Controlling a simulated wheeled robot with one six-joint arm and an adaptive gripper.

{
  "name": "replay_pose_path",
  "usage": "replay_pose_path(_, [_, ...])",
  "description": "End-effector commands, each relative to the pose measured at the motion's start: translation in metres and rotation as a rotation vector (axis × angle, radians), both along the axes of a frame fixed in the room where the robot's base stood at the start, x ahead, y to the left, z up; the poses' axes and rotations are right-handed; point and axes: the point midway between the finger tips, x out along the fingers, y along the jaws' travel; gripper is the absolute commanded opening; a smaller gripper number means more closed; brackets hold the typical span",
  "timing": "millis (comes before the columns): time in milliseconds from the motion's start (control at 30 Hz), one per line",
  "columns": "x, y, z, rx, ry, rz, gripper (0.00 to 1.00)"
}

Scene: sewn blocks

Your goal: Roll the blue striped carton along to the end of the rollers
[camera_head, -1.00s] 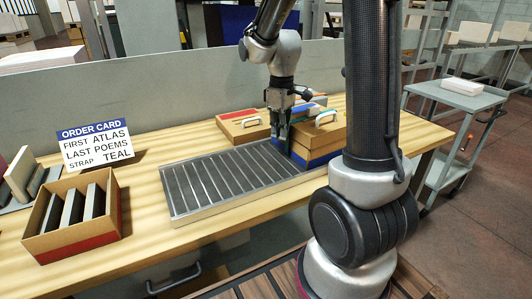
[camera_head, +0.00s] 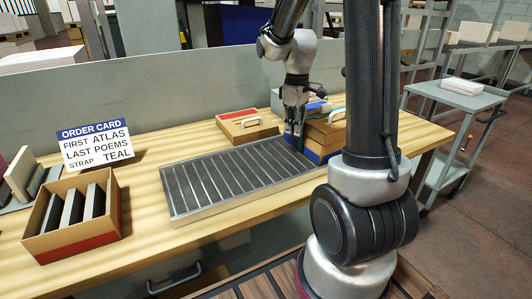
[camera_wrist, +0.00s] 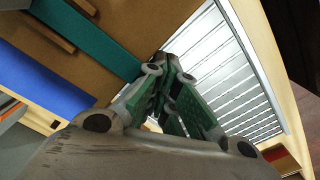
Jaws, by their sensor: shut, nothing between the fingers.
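In the wrist view, my gripper (camera_wrist: 160,95) is beside a brown carton surface (camera_wrist: 105,40) with a teal strip, and the rollers (camera_wrist: 220,70) lie to the right.
An open box of dark books (camera_head: 85,235) and an order card (camera_head: 95,143) stand at the left. The rollers left of my gripper are clear. A grey trolley (camera_head: 455,97) stands at the right.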

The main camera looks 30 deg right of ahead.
Motion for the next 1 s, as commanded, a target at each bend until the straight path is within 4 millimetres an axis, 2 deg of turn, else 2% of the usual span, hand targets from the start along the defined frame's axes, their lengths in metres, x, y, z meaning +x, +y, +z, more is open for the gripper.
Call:
replay_pose_path(400, [0.0, -0.016, 0.0, 0.0, -0.001, 0.0, 0.0])
replay_pose_path(767, [0.0, -0.015, 0.0, 0.0, -0.001, 0.0, 0.0])
replay_pose_path(1000, [0.0, -0.004, 0.0, 0.0, 0.0, 0.0, 0.0])
